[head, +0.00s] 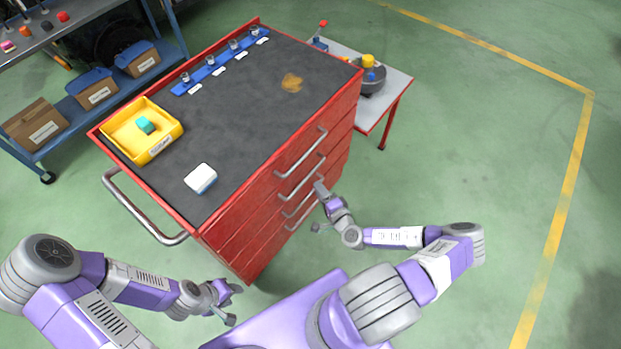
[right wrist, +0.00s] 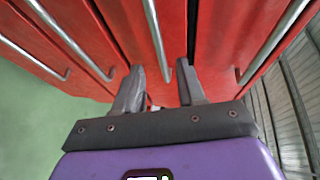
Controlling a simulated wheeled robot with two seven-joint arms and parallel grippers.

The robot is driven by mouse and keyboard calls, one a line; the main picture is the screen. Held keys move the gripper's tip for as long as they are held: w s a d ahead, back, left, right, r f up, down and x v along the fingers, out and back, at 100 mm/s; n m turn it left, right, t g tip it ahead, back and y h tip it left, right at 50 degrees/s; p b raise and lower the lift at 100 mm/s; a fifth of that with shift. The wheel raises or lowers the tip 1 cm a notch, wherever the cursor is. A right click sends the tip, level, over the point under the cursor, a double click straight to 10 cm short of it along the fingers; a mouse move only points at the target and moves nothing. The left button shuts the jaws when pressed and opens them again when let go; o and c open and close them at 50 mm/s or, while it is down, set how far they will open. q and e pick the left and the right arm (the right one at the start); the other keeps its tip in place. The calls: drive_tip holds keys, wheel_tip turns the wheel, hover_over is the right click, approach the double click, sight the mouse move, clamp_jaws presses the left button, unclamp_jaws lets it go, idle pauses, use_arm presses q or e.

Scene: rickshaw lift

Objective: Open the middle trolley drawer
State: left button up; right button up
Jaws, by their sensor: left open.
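The red trolley (head: 262,200) stands in the middle of the head view, with several drawers stacked on its right face, all looking shut. Each drawer has a long metal bar handle (head: 301,153). My right gripper (head: 317,208) is at the lower handles in the head view. In the right wrist view its two fingers (right wrist: 160,90) are apart, and a handle bar (right wrist: 155,38) runs between them with gaps on both sides. I cannot tell for sure which drawer that bar belongs to. My left gripper (head: 232,304) is open and empty, away from the trolley near the front.
On the trolley top are a yellow bin (head: 116,141), a white box (head: 201,178) and a blue rack (head: 210,68). A push handle (head: 135,213) sticks out at its left end. A side table (head: 400,85) stands behind, a shelf (head: 168,53) at left. Floor at right is clear.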

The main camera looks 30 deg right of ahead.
sight(309, 177)
drive_tip(key=w, duration=0.2)
drive_tip(key=w+f, duration=0.1)
drive_tip(key=w, duration=0.4)
drive_tip(key=shift+w+f+b, duration=0.1)
drive_tip(key=shift+f+b, duration=0.05)
drive_tip(key=shift+b, duration=0.15)
clamp_jaws()
